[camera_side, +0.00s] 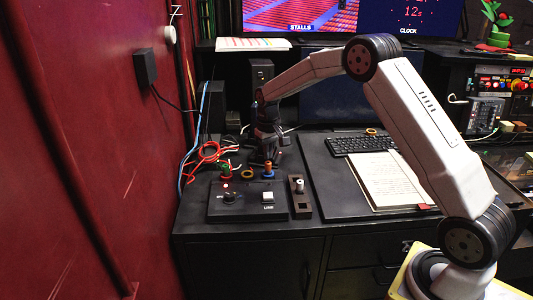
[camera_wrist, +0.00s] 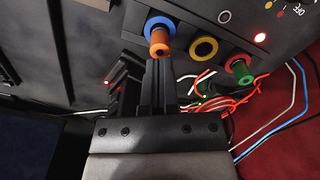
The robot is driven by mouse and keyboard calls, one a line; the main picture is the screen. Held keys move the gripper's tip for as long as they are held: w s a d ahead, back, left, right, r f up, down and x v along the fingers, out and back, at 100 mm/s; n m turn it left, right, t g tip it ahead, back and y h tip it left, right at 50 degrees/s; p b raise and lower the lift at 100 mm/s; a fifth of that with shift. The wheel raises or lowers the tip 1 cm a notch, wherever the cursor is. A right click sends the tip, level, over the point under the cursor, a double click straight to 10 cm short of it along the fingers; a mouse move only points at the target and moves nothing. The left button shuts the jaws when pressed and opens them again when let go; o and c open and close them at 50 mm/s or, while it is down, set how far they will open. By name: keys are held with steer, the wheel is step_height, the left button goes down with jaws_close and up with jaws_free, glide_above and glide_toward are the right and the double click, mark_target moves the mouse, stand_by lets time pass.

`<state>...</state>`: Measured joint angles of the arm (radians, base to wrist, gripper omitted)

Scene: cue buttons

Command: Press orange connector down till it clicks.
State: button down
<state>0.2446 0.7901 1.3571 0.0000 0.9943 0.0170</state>
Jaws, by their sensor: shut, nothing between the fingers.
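The orange connector (camera_wrist: 159,42) stands in a blue ring (camera_wrist: 158,22) on the black panel in the wrist view. It also shows in the side view (camera_side: 268,168), upright at the panel's back edge. My gripper (camera_wrist: 158,66) is shut and empty. Its fingertips overlap the connector's near end in the wrist view; I cannot tell whether they touch. In the side view my gripper (camera_side: 270,152) points down just above the connector.
A yellow ring (camera_wrist: 203,48) with an empty middle sits beside the connector. A green connector (camera_wrist: 240,72) stands in a red ring beyond it. Red and white cables (camera_side: 205,152) lie behind the panel. A white button (camera_side: 267,197) and a knob (camera_side: 230,197) are at the panel's front.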

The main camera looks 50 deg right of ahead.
steer(key=shift+f, duration=1.05)
stand_by(0.5)
steer(key=shift+r, duration=3.55)
steer(key=shift+s+a, duration=0.3)
steer(key=shift+a, duration=0.1)
steer(key=s+a+f+n+t, duration=0.1)
steer(key=s+a, duration=0.5)
steer(key=s, duration=0.6)
steer(key=s+a+f+n+t, duration=0.1)
steer(key=s+a, duration=0.5)
steer(key=s, duration=0.6)
step_height(320, 180, down, 2)
steer(key=shift+s+a+n+t, duration=0.25)
steer(key=shift+n+t, duration=0.05)
steer(key=shift+n, duration=0.2)
